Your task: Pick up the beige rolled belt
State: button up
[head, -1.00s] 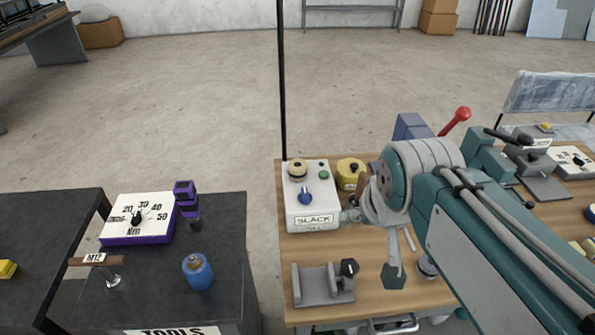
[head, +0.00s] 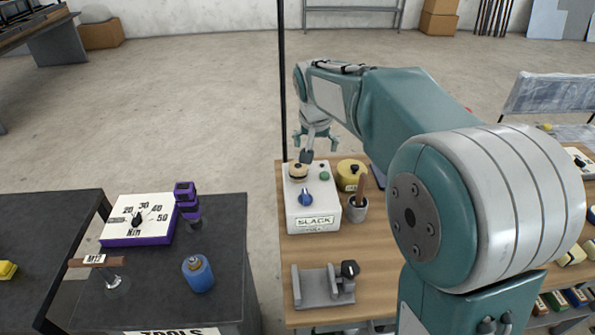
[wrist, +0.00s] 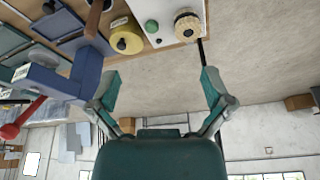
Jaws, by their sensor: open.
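The beige rolled belt (head: 298,171) appears as a small round coil with a dark centre, on the back left of the white SLACK box (head: 313,209). In the wrist view the beige rolled belt (wrist: 187,25) is near the top edge, above and a little left of the right fingertip. My gripper (head: 316,145) is open and empty, above and behind the box in the head view. One finger partly overlaps the box's back edge. In the wrist view my gripper's (wrist: 160,78) fingers are spread wide, with floor between them.
On the box are a green button (head: 325,176) and a blue knob (head: 305,197). A yellow roll (head: 351,176) and a cup with a brown handle (head: 357,209) stand to its right. A thin black post (head: 281,80) rises at the bench's back left. A grey bracket (head: 323,287) stands in front.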

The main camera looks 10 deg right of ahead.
jog(key=m, duration=0.1)
send_near(298, 165)
jog(key=f, duration=0.1)
jog(key=shift+g+h, duration=0.3)
jog(key=x, duration=0.6)
jog(key=shift+a+f, duration=0.1)
jog(key=shift+a, duration=0.2)
jog(key=x, duration=0.5)
jog(key=shift+w, duration=0.3)
jog(key=c, duration=1.1)
jog(key=shift+r, duration=0.75)
jog(key=s+r, duration=0.4)
jog(key=s+d+r, duration=0.1)
jog(key=s+r, duration=0.2)
jog(key=s, duration=0.2)
jog(key=s+r, duration=0.4)
jog(key=s, duration=0.1)
jog(key=shift+d+r, duration=0.35)
